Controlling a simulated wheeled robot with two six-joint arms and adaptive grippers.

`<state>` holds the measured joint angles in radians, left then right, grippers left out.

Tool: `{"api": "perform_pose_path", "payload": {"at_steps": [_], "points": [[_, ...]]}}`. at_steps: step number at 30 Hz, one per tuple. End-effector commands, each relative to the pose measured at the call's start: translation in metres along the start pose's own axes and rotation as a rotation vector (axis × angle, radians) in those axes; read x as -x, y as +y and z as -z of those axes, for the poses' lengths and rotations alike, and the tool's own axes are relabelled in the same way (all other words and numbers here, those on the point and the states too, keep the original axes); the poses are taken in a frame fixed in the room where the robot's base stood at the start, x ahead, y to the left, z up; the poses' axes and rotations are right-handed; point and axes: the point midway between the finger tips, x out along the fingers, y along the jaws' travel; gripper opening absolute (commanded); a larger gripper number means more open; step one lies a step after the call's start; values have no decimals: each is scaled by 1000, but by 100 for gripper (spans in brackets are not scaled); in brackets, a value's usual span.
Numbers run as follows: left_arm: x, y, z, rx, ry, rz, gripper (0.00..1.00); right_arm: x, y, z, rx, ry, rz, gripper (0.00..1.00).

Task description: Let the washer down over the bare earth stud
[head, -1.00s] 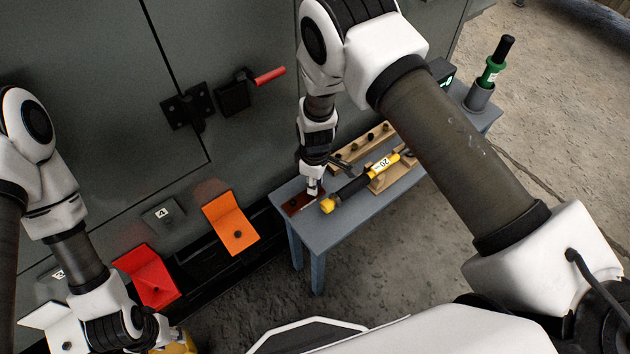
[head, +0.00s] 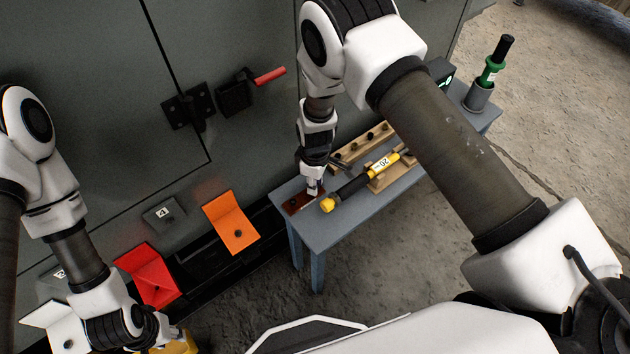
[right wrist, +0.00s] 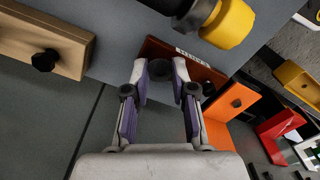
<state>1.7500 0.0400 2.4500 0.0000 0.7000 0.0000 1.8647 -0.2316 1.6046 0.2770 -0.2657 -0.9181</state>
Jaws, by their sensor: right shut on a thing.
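My right gripper (head: 314,190) is low over a red-brown plate (head: 296,204) on the small grey table. In the right wrist view its fingers (right wrist: 160,72) are closed on a small dark round piece (right wrist: 160,67), which looks like the washer. It is at or just above the plate (right wrist: 216,75); I cannot tell if it touches. Dark studs or knobs show on the orange bracket (head: 231,222), the grey plate marked 4 (head: 164,214) and the white bracket (head: 60,328). I cannot tell which is the bare earth stud. My left gripper (head: 176,338) is at the lower left, its fingers unclear.
The table (head: 345,212) also holds a yellow and black tool (head: 380,165), a wooden rack (head: 362,143) and a green tool (head: 492,72) in a grey cup. The red bracket (head: 150,276) stands by the grey cabinet (head: 90,90). A yellow thing (head: 180,346) is near my left gripper.

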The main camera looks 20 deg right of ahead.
Motion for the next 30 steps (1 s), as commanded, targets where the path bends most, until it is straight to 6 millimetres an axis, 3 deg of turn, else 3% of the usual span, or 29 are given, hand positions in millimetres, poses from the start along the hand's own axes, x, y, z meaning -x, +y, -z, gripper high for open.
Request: {"api": "perform_pose_path", "payload": {"at_steps": [21,22,24,30], "points": [[-3,0,0,0,0,0,37,-7,0,0,0,0,0,14],[-3,0,0,0,0,0,37,-7,0,0,0,0,0,32],[-3,0,0,0,0,0,37,-7,0,0,0,0,0,55],[-3,0,0,0,0,0,37,-7,0,0,0,0,0,55]]}}
